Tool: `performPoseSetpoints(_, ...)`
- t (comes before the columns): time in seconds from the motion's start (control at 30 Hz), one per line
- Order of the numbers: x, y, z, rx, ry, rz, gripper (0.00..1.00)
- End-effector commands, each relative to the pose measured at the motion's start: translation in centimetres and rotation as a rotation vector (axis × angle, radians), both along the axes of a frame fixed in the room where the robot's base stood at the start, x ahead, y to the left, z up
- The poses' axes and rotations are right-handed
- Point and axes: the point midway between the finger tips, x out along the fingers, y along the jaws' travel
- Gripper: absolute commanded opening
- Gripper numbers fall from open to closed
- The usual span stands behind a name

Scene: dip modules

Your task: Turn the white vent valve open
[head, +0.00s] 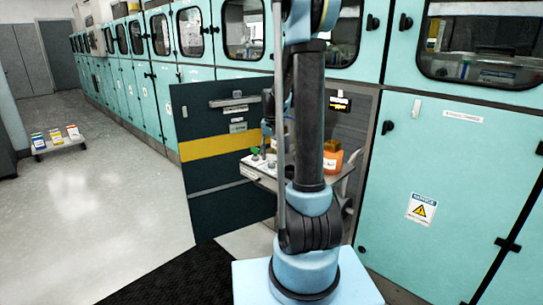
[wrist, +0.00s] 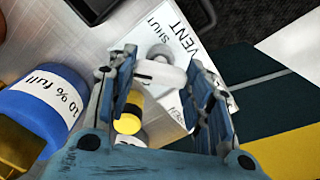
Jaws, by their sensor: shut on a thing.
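The white vent valve (wrist: 158,74) shows in the wrist view as a white handle with a round grey knob beside it. It lies over a white placard (wrist: 182,38) on which "VENT" and "SHUT" can be read. My gripper (wrist: 163,68) has its two blue fingers on either side of the white handle and is shut on it. In the head view my gripper (head: 268,138) is low over the tray in the open cabinet, partly hidden by my arm. The valve is too small to make out there.
A blue container (wrist: 42,105) labelled "10 % full" and a yellow-topped round part (wrist: 128,123) are close to my gripper. An orange container (head: 332,161) stands on the tray (head: 262,180). The open dark door (head: 222,185) with its yellow band stands at the left.

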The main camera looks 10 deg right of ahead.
Motion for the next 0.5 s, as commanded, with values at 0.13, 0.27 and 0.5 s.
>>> performPoseSetpoints(0.13,0.11,0.06,0.03,0.002,-0.001,0.139,0.23)
performPoseSetpoints(0.27,0.11,0.06,0.03,0.001,-0.002,0.262,0.23)
performPoseSetpoints(0.5,0.11,0.04,0.04,0.001,-0.002,0.488,0.23)
